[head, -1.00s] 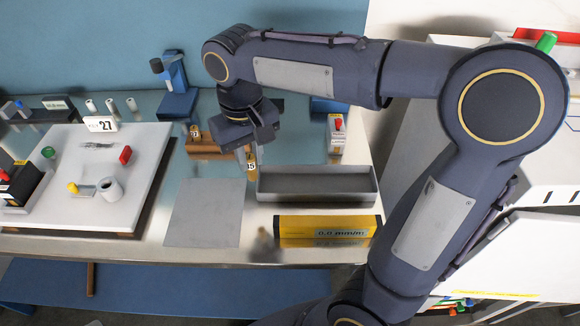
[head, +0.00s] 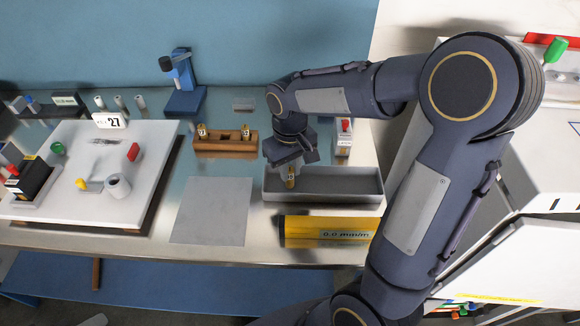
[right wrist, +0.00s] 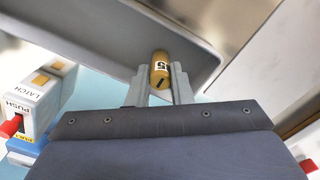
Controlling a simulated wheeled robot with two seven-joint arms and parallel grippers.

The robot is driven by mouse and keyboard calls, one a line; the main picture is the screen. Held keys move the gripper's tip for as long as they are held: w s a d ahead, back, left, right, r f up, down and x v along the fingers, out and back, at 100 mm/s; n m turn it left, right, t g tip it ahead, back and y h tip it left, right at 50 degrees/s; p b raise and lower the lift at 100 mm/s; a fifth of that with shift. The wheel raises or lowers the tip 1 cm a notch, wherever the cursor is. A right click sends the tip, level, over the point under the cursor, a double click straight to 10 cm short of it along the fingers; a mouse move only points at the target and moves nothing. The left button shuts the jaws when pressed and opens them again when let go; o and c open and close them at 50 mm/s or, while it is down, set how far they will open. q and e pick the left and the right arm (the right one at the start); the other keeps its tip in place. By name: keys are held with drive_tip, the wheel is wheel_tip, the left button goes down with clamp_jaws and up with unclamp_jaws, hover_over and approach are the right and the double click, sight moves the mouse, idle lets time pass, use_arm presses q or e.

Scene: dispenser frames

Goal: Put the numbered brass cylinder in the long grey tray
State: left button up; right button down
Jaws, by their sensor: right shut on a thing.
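My right gripper (head: 290,168) is shut on the brass cylinder (head: 291,180), which hangs below the fingers over the left part of the long grey tray (head: 345,198). In the right wrist view the brass cylinder (right wrist: 160,68) sits between the two fingers (right wrist: 158,80), with a white label showing a dark 5. The tray's grey wall (right wrist: 120,28) is beside and behind it there. I cannot tell whether the cylinder touches the tray floor. The tray looks empty. My left gripper is not in view.
A wooden rack (head: 225,147) with brass cylinders stands left of the tray. A yellow box (head: 300,231) lies in front of it, and a white box with a red button (head: 344,140) behind. A flat grey plate (head: 211,211) lies to the left.

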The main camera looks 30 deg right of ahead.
drive_tip(key=shift+f, duration=0.2)
drive_tip(key=c, duration=1.3)
unclamp_jaws()
drive_tip(key=shift+r, duration=0.1)
